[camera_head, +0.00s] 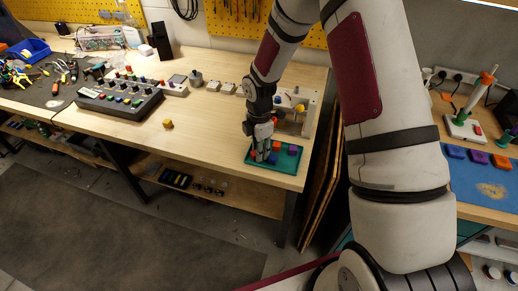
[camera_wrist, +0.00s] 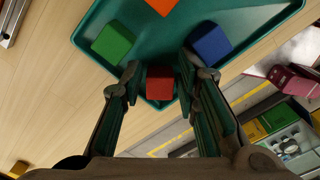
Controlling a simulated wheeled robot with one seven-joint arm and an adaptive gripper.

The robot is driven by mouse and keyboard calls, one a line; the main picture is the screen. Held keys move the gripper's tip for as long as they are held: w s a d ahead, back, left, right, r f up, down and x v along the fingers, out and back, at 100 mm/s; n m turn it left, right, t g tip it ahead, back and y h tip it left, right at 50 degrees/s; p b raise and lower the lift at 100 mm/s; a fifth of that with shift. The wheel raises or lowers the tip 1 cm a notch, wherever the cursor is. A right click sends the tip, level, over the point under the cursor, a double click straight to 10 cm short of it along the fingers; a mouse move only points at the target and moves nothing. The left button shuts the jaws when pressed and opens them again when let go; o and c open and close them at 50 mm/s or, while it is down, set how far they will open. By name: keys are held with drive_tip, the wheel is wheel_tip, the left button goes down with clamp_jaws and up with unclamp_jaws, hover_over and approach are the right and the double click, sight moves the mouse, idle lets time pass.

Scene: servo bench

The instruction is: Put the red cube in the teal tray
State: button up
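The teal tray (camera_head: 284,169) lies at the bench's front right; its green-blue floor fills the top of the wrist view (camera_wrist: 160,35). The red cube (camera_wrist: 160,82) is at the tray's near corner, inside the rim as far as I can see. My gripper (camera_wrist: 160,66) points down over that corner, with one finger on each side of the red cube. Narrow gaps show between the cube and both fingers, so it looks open. In the head view my gripper (camera_head: 262,153) is low over the tray's left part and hides some of it.

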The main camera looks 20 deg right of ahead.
drive_tip(key=s+r+m+t+b, duration=0.1)
drive_tip(key=s+r+m, duration=0.1)
drive_tip(key=r, duration=0.8)
drive_tip(key=s+r+m+b, duration=0.1)
drive_tip(key=s+r+m, duration=0.1)
drive_tip(key=r, duration=0.9)
drive_tip(key=s+r+m+t, duration=0.2)
drive_tip(key=s+r+m, duration=0.4)
drive_tip(key=s+m, duration=0.2)
drive_tip(key=s+r+m+t, duration=0.2)
drive_tip(key=s+r+m, duration=0.5)
drive_tip(key=s, duration=0.5)
drive_tip(key=shift+s+d+r+m+t, duration=0.25)
drive_tip(key=shift+r+m+t, duration=0.05)
drive_tip(key=shift+m, duration=0.2)
